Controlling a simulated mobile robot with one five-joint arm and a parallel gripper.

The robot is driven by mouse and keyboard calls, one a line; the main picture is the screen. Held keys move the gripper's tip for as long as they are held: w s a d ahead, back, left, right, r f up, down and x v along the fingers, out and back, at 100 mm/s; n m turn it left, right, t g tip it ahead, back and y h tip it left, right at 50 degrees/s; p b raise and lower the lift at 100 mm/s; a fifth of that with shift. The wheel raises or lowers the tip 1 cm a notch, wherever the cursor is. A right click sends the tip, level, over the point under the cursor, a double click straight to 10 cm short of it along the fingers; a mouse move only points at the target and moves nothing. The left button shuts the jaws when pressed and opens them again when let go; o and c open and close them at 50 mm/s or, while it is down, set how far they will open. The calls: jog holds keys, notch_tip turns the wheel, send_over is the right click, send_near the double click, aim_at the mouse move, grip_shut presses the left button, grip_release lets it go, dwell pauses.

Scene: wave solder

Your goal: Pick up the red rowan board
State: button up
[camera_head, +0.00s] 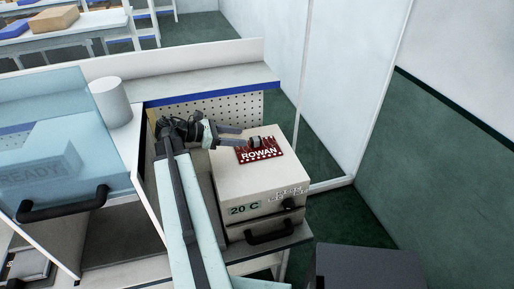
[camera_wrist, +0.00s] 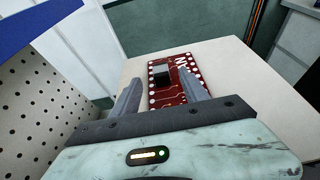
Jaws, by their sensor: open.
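The red rowan board (camera_head: 260,156) lies flat on top of a cream box marked "20 C" (camera_head: 230,185). White "ROWAN" lettering shows on it in the head view. In the wrist view the board (camera_wrist: 170,99) has a dark square chip and white pads along its edges. My gripper (camera_head: 246,136) is open at the board's far side in the head view. In the wrist view its fingers (camera_wrist: 165,92) stand apart, with the near part of the board between them in the picture. Whether the fingers touch the board or hover above it, I cannot tell.
A clear blue cover with a black handle (camera_head: 62,205) is at the left, beside a white cylinder (camera_head: 112,103). A perforated panel (camera_head: 225,108) stands behind the box. A dark grey block (camera_head: 368,268) is at the lower right. Green floor lies to the right.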

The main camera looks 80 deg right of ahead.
aim_at(254, 139)
jog(key=b+x, duration=0.2)
jog(key=x, duration=0.4)
jog(key=shift+f, duration=0.15)
grip_shut()
